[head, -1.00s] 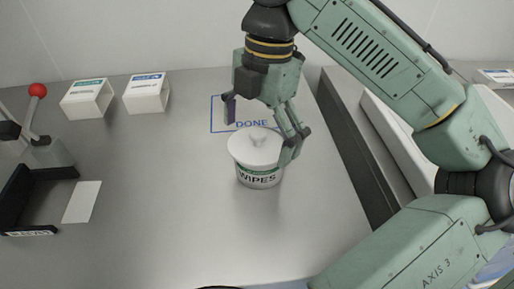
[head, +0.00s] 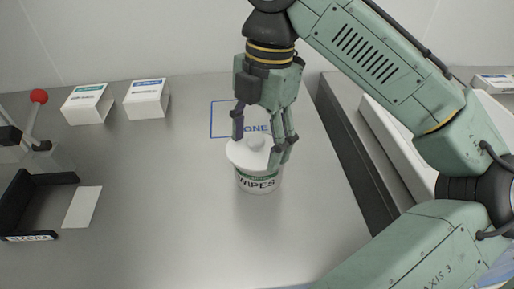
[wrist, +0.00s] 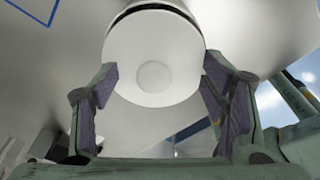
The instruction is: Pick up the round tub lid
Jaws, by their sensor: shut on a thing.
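The round tub lid (head: 241,154) is white with a small centre knob and sits on top of the white wipes tub (head: 257,184), which stands upright on the steel table. My gripper (head: 257,142) is over the tub, pointing down, with a finger on each side of the lid. In the wrist view the lid (wrist: 152,50) fills the space between the two purple-padded fingers, and my gripper (wrist: 160,82) is shut on its edge. A thin dark line shows behind the lid's rim there. I cannot tell whether lid and tub are apart.
A blue outlined DONE area (head: 221,119) lies just behind the tub. Two white boxes (head: 88,105) (head: 146,99) stand at the back left. A red-knobbed lever (head: 39,96), black bracket (head: 20,200) and white card (head: 82,207) are at left. The front middle is clear.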

